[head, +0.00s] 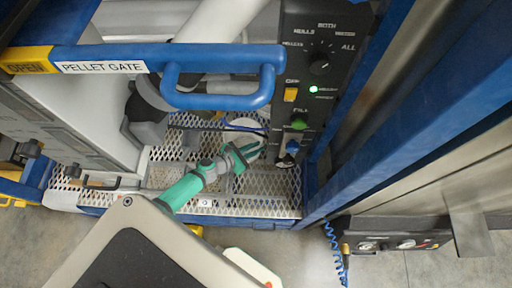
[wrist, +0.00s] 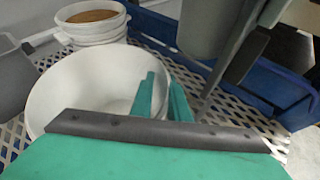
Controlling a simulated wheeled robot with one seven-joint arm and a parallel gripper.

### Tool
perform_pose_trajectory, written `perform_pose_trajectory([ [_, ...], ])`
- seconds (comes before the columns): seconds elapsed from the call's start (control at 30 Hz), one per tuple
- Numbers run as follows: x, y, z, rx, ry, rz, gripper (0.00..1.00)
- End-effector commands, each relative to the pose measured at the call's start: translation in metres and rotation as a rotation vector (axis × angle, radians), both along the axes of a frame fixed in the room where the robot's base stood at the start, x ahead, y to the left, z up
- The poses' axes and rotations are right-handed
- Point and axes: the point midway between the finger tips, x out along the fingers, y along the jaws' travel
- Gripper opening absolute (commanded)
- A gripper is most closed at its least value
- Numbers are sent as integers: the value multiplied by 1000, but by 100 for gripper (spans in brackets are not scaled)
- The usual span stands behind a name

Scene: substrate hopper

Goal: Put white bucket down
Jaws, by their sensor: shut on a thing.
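The white bucket (wrist: 75,90) looks empty and upright in the wrist view, with its open top toward the camera. My green gripper (wrist: 163,98) is at the bucket's right side, its two fingers close together on the rim. In the head view my gripper (head: 243,156) reaches over the metal mesh platform (head: 270,205), and a bit of the white bucket (head: 256,150) shows by the fingers. The bucket's base is hidden, so I cannot tell whether it touches the mesh.
A second white bucket (wrist: 97,33) with brown contents stands just behind. A grey spout (wrist: 205,25) hangs close to the right of my fingers. A blue frame edge (wrist: 255,75) bounds the mesh. A control panel (head: 315,75) and blue pellet gate bar (head: 200,57) stand near my arm.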

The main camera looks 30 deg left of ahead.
Motion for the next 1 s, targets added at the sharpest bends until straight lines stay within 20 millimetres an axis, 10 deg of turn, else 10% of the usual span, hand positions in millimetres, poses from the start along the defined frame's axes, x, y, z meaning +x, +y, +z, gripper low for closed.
perform_pose_trajectory([
  [0.3,0,0,-2,1,-1,0,0],
  [0.4,0,0,-2,1,0,0,34],
  [1.0,-30,11,15,3,0,3,34],
])
